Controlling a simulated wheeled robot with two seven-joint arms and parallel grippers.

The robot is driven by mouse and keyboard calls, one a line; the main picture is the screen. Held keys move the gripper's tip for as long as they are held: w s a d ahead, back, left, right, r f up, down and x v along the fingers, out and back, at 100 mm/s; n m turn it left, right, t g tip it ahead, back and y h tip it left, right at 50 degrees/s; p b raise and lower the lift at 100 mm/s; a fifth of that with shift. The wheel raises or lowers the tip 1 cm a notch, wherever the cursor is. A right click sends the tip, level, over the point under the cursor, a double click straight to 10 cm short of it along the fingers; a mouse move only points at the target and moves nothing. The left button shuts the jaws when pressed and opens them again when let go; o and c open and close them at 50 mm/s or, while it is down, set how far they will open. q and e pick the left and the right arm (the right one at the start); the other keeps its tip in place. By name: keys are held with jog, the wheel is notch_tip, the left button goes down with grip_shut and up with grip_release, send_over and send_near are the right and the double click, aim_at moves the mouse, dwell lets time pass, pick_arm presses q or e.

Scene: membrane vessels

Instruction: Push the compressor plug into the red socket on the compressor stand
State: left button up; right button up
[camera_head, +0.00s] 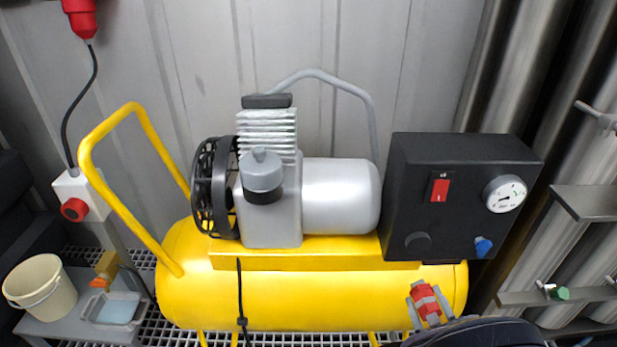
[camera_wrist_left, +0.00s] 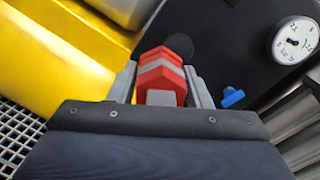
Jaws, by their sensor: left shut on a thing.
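The compressor plug (camera_head: 427,303), red with a grey band, is between the fingers of my left gripper (camera_head: 424,291), in front of the right end of the yellow tank. My left gripper is shut on it. In the left wrist view the plug (camera_wrist_left: 160,73) sits between the two grey fingers, its far end pointing away from the wrist. The red socket (camera_head: 74,209) is on the white box of the stand at the far left, well apart from the plug. My right gripper is not in view.
The yellow compressor (camera_head: 320,290) with its tall yellow handle (camera_head: 128,190) stands between plug and socket. A black control box (camera_head: 440,190) rises behind the gripper. A cream bucket (camera_head: 40,288) and small tray (camera_head: 112,310) are below the socket. Another red connector (camera_head: 80,15) hangs top left.

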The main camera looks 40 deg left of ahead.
pick_arm(q)
jog(key=w+a+g+y, duration=0.1)
jog(key=w+a, duration=0.1)
jog(key=a, duration=0.5)
jog(key=w+a+f+n+g+y, duration=0.1)
jog(key=w+a, duration=0.1)
jog(key=a, duration=0.6)
jog(key=shift+w+f+n, duration=0.2)
jog(key=shift+w+n, duration=0.1)
jog(key=shift+w, duration=0.1)
jog(key=shift+a, duration=0.15)
